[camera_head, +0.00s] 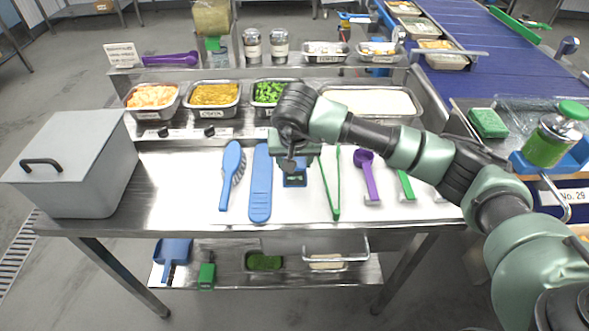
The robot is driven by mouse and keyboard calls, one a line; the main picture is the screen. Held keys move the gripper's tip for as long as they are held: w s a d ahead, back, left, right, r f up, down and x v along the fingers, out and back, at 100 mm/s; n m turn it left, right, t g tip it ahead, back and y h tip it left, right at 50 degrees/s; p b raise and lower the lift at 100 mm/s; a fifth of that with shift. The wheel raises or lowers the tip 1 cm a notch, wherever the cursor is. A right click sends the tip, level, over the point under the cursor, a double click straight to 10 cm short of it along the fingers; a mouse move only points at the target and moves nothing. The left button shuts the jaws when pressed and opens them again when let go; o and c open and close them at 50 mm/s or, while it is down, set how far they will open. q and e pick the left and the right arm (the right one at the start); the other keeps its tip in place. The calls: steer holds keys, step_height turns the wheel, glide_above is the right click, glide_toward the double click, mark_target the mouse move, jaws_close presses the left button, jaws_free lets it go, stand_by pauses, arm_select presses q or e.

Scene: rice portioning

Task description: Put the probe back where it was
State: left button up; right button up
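My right arm reaches in from the right. Its gripper (293,172) points down over the middle of the white work surface. A small blue object with a dark face (295,181) shows directly beneath the gripper; it may be the probe, but the gripper hides much of it. I cannot tell whether the fingers are closed on it or whether it rests on the surface. No other thing can be clearly identified as the probe. My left gripper is not in view.
On the table (180,215) lie a blue brush (231,170), a blue paddle (261,190), green tongs (335,190) and a purple scoop (367,175). A grey lidded box (75,165) stands left. Food trays (210,112) line the back. A green-lidded jar (548,140) stands right.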

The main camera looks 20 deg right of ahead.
step_height(320, 180, down, 4)
steer(key=shift+r+p, duration=0.15)
steer(key=shift+p, duration=0.2)
steer(key=shift+f, duration=0.2)
steer(key=shift+f+b, duration=0.15)
steer(key=shift+b, duration=0.2)
steer(key=o, duration=1.4)
steer(key=shift+c, duration=0.2)
